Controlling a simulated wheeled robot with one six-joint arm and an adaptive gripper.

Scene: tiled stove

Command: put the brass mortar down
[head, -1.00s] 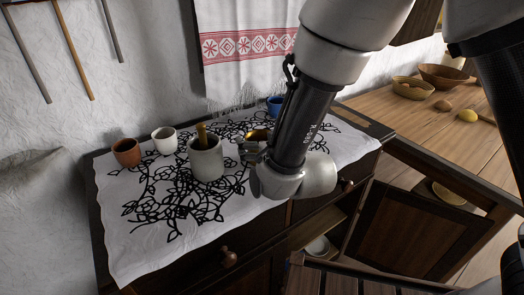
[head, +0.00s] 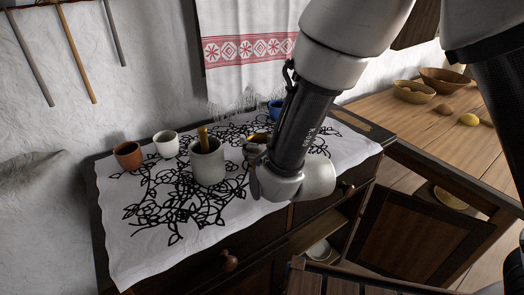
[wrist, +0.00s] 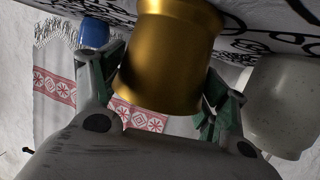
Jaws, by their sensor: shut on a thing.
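The brass mortar (wrist: 170,55) is held between the two fingers of my gripper (wrist: 160,90) in the wrist view, which shows the scene upside down. In the head view only a small part of the mortar (head: 258,137) shows, over the embroidered white cloth (head: 150,240), and my gripper (head: 254,152) and wrist hide the rest. The mortar's base lies outside the wrist view or against the cloth; I cannot tell whether it touches the cloth.
A grey crock (head: 208,168) with a brass-coloured stick (head: 203,137) stands close left of my gripper. A white cup (head: 166,145), a brown cup (head: 128,156) and a blue cup (head: 275,110) stand farther off. The cloth's front left is clear.

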